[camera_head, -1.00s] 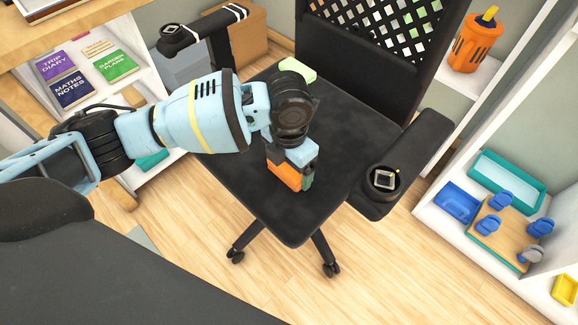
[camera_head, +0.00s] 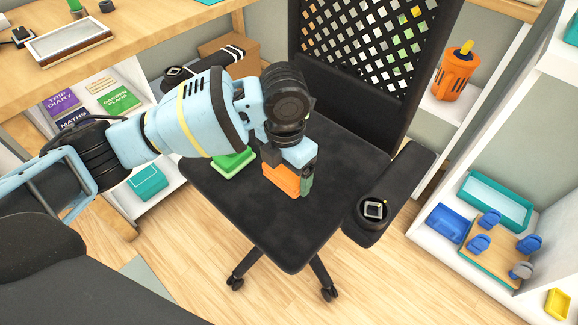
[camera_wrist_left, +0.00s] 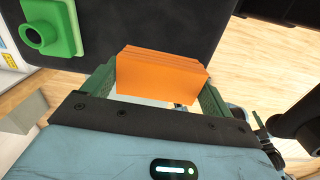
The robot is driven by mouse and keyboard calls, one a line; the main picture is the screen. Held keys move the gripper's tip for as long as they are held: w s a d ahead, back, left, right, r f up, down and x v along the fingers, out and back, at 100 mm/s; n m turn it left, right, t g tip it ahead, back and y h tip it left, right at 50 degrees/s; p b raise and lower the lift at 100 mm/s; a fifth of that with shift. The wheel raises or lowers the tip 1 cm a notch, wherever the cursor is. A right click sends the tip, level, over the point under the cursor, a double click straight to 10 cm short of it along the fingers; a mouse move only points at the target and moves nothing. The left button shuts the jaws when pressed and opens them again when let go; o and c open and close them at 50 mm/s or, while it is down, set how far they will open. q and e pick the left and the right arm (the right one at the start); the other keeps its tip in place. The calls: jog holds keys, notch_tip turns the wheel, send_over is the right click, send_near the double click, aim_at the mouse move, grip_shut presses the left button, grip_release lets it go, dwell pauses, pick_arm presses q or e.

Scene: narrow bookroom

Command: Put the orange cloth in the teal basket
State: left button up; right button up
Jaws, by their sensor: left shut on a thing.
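The orange cloth (camera_head: 281,179) is a folded block with stacked layers. My left gripper (camera_head: 288,172) is shut on it, over the black chair seat. In the left wrist view the cloth (camera_wrist_left: 160,74) sits between the two green fingers. I cannot tell how far it is above the seat. A teal open basket (camera_head: 497,200) with a pale inside stands on the white shelf at the right. A smaller teal container (camera_head: 148,182) is on the low shelf at the left. My right gripper is not in view.
A green item (camera_head: 232,162) lies on the chair seat (camera_head: 335,190) beside the gripper. The chair's armrest (camera_head: 390,195) stands between the seat and the right shelf. A blue tray (camera_head: 446,222) and a board with blue cups (camera_head: 490,245) are near the teal basket. An orange canister (camera_head: 457,72) stands farther back.

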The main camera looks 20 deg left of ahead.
aim_at(276, 174)
pick_arm(q)
jog(key=n, duration=0.2)
jog(key=r+n, duration=0.1)
jog(key=n, duration=0.1)
jog(key=shift+s+a, duration=0.3)
jog(key=n, duration=0.3)
jog(key=s+r+n, duration=0.1)
jog(key=n, duration=0.1)
jog(key=shift+a+r+n, duration=0.1)
jog(key=shift+a+n, duration=0.2)
jog(key=shift+a, duration=0.05)
jog(key=s+a+r+n, duration=0.2)
jog(key=s+r+n, duration=0.1)
jog(key=n, duration=1.2)
jog(key=s+a+r+n, duration=0.2)
jog(key=s+n, duration=0.2)
jog(key=n, duration=1.1)
jog(key=shift+a+r+n, duration=0.15)
jog(key=shift+r+n, duration=0.25)
